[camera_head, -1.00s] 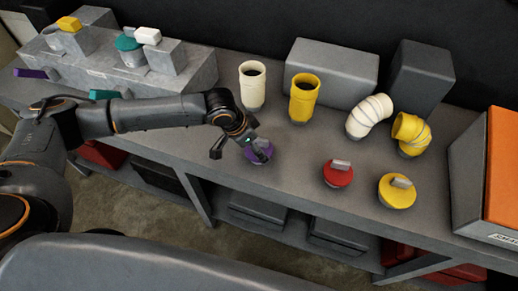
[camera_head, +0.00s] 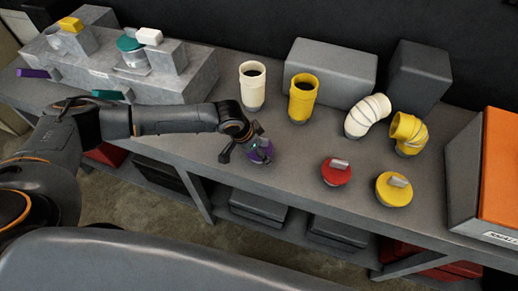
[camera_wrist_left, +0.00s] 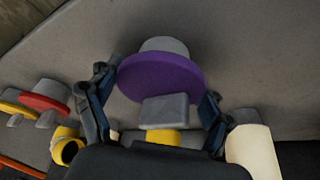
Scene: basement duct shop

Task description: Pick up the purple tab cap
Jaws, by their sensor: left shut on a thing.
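The purple tab cap (camera_head: 261,153) is a purple disc with a grey tab on top and a grey plug below. It is at the front middle of the bench in the head view. My left gripper (camera_head: 248,150) is shut on it, with a finger on each side. The wrist view shows the purple disc (camera_wrist_left: 150,78) between the two fingers, its grey tab (camera_wrist_left: 166,110) towards the palm. The cap looks tilted in the head view; I cannot tell how far it is clear of the bench. My right gripper is not in view.
A red tab cap (camera_head: 336,174) and a yellow tab cap (camera_head: 392,192) sit to the right. A cream pipe (camera_head: 252,92), a yellow pipe (camera_head: 302,104) and two elbows stand behind. A grey stepped block (camera_head: 110,82) is at the left. An orange-topped box (camera_head: 500,190) stands at the right.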

